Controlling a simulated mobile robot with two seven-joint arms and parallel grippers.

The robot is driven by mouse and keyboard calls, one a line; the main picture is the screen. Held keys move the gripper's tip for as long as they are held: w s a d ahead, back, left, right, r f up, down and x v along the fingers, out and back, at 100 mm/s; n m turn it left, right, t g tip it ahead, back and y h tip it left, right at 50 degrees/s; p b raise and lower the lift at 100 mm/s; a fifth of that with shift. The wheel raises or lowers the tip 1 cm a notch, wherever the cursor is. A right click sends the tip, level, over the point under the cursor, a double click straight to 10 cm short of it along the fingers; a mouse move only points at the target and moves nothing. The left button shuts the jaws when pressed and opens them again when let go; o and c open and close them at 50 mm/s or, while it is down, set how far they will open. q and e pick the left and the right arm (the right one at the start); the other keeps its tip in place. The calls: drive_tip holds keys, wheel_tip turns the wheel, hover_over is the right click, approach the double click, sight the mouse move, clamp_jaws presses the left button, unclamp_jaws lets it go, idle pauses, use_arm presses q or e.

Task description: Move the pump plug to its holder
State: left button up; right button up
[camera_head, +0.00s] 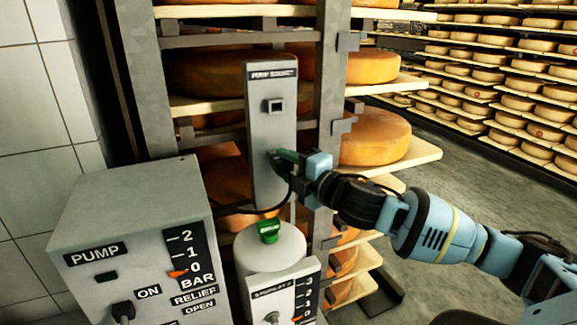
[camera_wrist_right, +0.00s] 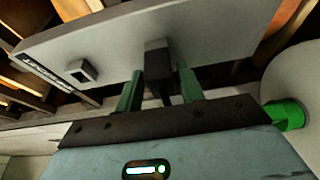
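The black pump plug (camera_wrist_right: 158,68) sits against the lower part of the grey upright panel (camera_head: 262,192) labelled as the pump socket. A thin black cable hangs in a loop beside the panel. Above the plug, the square socket (camera_head: 275,105) is empty; it also shows in the right wrist view (camera_wrist_right: 81,71). My right gripper (camera_head: 286,157) reaches in from the right at the plug. In the right wrist view its green fingers (camera_wrist_right: 160,88) stand on either side of the plug, with narrow gaps visible. My left gripper is out of view.
A grey pump box (camera_head: 130,225) with gauge and switch stands at lower left. A pale cylinder (camera_head: 270,250) with a green cap (camera_head: 268,231) stands below the panel. Cheese shelves (camera_head: 385,152) lie behind. Open floor (camera_head: 470,185) is at the right.

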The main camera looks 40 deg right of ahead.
sight(289, 168)
drive_tip(key=shift+o, duration=1.2)
drive_tip(key=s, duration=0.3)
drive_tip(key=s+b, duration=0.1)
drive_tip(key=s, duration=0.1)
drive_tip(key=shift+d+f, duration=0.2)
drive_tip(key=shift+d, duration=0.05)
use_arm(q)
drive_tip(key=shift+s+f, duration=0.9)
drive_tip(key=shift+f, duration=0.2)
use_arm(e)
drive_tip(key=s, duration=0.2)
drive_tip(key=shift+s+d+r, duration=0.15)
drive_tip(key=shift+s, duration=0.2)
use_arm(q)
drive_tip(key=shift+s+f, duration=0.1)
